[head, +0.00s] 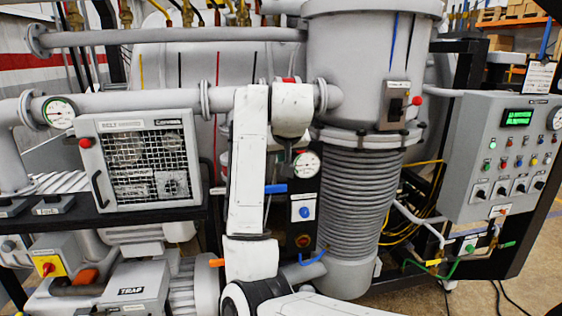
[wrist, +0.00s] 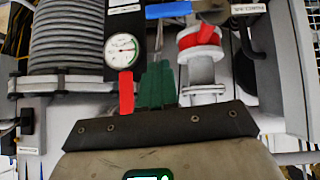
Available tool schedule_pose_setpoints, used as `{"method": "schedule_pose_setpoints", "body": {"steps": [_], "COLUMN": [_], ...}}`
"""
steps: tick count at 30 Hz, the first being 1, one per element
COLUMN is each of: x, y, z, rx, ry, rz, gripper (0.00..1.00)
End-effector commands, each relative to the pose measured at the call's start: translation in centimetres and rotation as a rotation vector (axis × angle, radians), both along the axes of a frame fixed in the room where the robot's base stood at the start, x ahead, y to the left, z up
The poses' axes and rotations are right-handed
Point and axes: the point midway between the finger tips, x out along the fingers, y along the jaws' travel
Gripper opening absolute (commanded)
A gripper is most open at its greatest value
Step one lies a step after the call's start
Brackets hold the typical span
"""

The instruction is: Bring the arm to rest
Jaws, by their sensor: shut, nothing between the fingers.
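In the head view my white arm rises from the bottom centre, up past the pump bench, and folds over near the top of a grey pipe. The arm's own links hide most of my gripper there. In the wrist view my gripper (wrist: 157,85) has dark green fingers close together with nothing between them. I cannot tell whether the fingers touch anything.
A ribbed bellows column (head: 352,205) stands close to the right of my arm. A control panel (head: 508,155) is at the right. Grey pipes (head: 170,36) run above; open floor shows at right.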

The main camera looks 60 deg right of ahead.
Motion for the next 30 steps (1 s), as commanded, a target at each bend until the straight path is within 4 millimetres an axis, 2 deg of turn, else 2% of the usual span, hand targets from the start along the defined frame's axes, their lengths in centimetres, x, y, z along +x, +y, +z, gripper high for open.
{"method": "schedule_pose_setpoints", "body": {"steps": [20,23,25,30], "x": [0.0,0.3,0.6,1.0], "y": [0.2,0.9,1.9,5.7], "z": [-0.2,-1.8,-3.9,-11.4], "rx": [0.000,0.000,0.002,0.012], "ry": [0.004,0.022,0.048,0.131], "rz": [0.003,0.021,0.047,0.143], "gripper": [0.00,0.00,0.00,0.00]}}
